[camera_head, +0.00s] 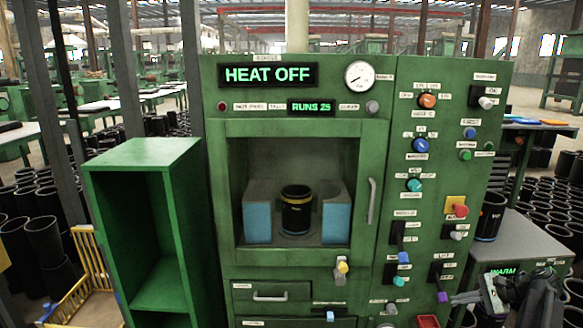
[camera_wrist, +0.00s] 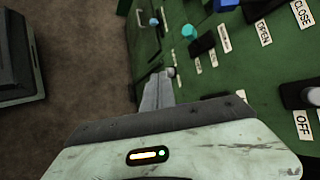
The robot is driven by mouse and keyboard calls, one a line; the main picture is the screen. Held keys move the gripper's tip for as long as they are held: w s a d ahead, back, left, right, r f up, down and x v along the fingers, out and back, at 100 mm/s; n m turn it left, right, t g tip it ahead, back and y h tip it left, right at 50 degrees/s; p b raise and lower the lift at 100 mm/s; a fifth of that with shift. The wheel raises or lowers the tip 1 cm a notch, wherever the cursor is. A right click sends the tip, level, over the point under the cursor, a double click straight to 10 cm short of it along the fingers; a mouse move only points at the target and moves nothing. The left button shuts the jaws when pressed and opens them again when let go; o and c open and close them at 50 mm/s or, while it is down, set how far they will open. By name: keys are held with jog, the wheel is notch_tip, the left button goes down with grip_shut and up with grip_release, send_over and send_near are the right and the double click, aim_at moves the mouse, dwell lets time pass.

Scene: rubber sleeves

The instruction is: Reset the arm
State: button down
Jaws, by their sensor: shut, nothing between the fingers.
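My gripper (camera_head: 466,297) is at the lower right of the head view, in front of the green machine's control panel (camera_head: 472,190). Its grey fingers are shut with nothing between them. In the wrist view my gripper (camera_wrist: 168,74) points along the panel's face, with coloured knobs and labelled switches close by. A purple knob (camera_head: 442,297) appears right beside the fingertips in the head view; I cannot tell whether they touch.
The machine's display (camera_head: 268,75) reads HEAT OFF. A black sleeve (camera_head: 296,210) stands between blue-faced blocks in its chamber. A green open shelf (camera_head: 145,160) stands left. A grey cabinet (camera_head: 520,238) carries another sleeve (camera_head: 491,215) at right. Many sleeves crowd the floor behind.

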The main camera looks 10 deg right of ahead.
jog(key=w+a+r+n+g+y+p, duration=0.1)
jog(key=w+a, duration=0.3)
jog(key=a, duration=0.3)
jog(key=w+a+r+n+g+p, duration=0.1)
jog(key=w+a+r+n+p, duration=0.15)
jog(key=a, duration=0.45)
jog(key=w+a+n+g+p, duration=0.1)
jog(key=a+n+g+p, duration=0.25)
jog(key=a, duration=1.95)
jog(key=s+a+n+g+h+p, duration=0.25)
jog(key=s+a+n+h, duration=0.35)
jog(key=a, duration=0.6)
jog(key=s+d+f+n+h, duration=0.1)
jog(key=s+d+f+n, duration=0.1)
jog(key=s+d+n, duration=0.2)
jog(key=shift+s+d+t+h, duration=0.3)
jog(key=shift+s+d+t, duration=0.1)
jog(key=shift+s+d, duration=0.25)
jog(key=shift+a, duration=0.1)
